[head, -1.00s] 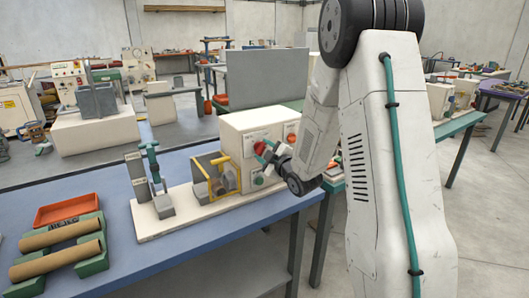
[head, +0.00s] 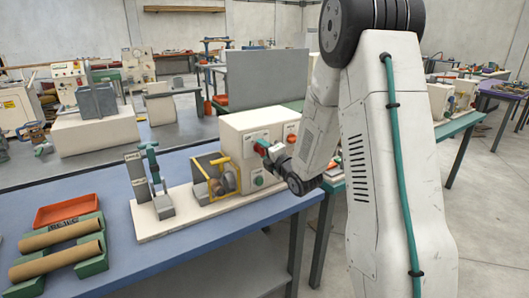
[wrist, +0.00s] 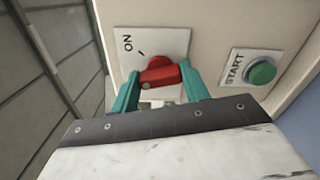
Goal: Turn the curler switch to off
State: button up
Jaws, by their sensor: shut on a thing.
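The curler switch is a red knob (wrist: 165,78) on a pale plate (wrist: 128,62) marked ON, on the front of a white control box (head: 235,127). My gripper (wrist: 160,88) has its two teal fingers either side of the knob and is shut on it. The knob's bar lies nearly crosswise in the wrist view, with a dark tick between it and the word ON. No OFF word can be read. In the head view my gripper (head: 262,147) is against the box front, covering much of the switch.
A green START button (wrist: 262,73) is right of the switch in the wrist view. An orange-red button (head: 291,139) is on the box. A yellow-framed guard (head: 207,177) stands left of the box on the white base. An orange tray (head: 66,211) lies farther left on the blue bench.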

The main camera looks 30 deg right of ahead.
jog(key=n, duration=0.5)
dwell(0.7)
jog(key=o, duration=1)
jog(key=shift+s, duration=0.1)
jog(key=s, duration=0.7)
jog(key=shift+s, duration=0.35)
